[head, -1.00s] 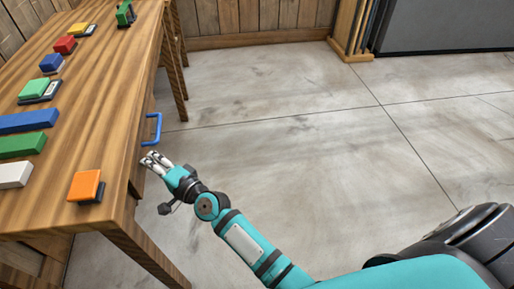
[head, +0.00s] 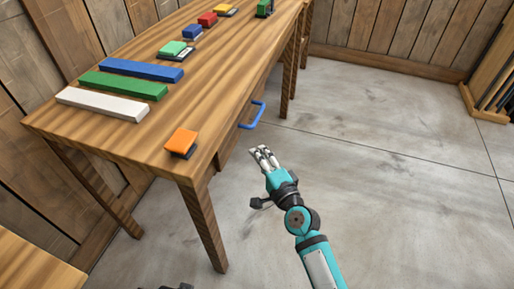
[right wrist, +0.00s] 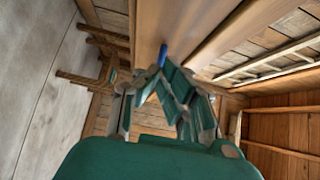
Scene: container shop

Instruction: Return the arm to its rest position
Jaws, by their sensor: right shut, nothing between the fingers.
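My right arm is teal and comes in from the bottom right of the head view. My right gripper (head: 263,153) is shut and empty, in the air over the floor, to the right of the wooden table (head: 232,88). It is below and a little right of the blue drawer handle (head: 253,115), apart from it. In the right wrist view the gripper fingers (right wrist: 165,75) close together in front of the table side, with a bit of blue handle (right wrist: 163,55) beyond them. My left gripper is not in view.
On the table lie an orange block (head: 182,141), a white bar (head: 102,104), a green bar (head: 123,86), a blue bar (head: 141,70) and several smaller coloured blocks farther back. Grey floor (head: 390,190) is open to the right. A wooden rack (head: 488,100) stands at the far right.

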